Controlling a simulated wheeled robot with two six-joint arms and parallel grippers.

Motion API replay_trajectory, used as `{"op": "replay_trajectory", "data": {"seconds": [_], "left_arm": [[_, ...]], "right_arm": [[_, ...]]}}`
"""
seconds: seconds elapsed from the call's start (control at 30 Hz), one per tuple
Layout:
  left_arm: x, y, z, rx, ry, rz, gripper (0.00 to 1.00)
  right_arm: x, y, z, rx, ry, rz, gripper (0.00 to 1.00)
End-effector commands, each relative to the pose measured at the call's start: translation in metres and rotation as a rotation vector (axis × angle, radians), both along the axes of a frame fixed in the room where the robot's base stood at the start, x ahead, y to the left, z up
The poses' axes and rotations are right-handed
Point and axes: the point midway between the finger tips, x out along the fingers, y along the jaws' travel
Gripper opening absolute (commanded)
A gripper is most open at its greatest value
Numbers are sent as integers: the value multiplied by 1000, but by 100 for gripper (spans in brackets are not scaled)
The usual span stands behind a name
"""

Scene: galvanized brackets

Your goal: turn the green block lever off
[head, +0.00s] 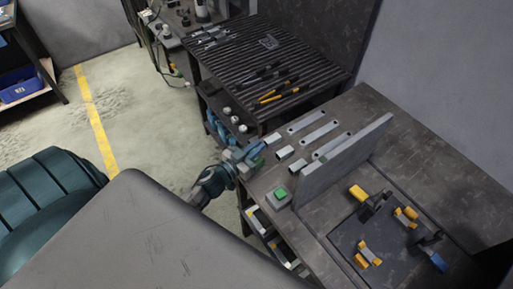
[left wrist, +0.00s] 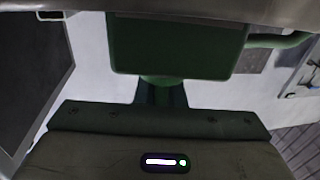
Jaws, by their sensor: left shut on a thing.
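The exact contact between fingers and lever is hidden. The lever's position is hard to tell. My right gripper is not in view.
A grey box with a green button (head: 280,194) stands near the bench edge, close to my left gripper. Flat metal bars (head: 314,134) lie behind it. An upright grey panel (head: 343,162) divides the bench; clamps with yellow and blue handles (head: 358,193) stand to its right.

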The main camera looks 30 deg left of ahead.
Motion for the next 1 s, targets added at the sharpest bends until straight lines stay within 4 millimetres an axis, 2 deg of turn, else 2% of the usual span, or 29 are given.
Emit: {"op": "replay_trajectory", "data": {"seconds": [0.2,0.23,0.3,0.33,0.67,0.77,1.0], "left_arm": [[0,0,0,0,-1,-1,0],[0,0,0,0,-1,-1,15],[0,0,0,0,-1,-1,29],[0,0,0,0,-1,-1,31],[-3,1,-1,0,0,-1,31],[-11,3,-3,0,0,-1,31],[-46,11,-7,1,1,-2,31]], "right_arm": [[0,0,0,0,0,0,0],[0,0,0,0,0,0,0],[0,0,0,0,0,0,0],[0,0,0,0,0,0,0],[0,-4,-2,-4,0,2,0],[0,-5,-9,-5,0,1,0],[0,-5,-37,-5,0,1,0]]}}
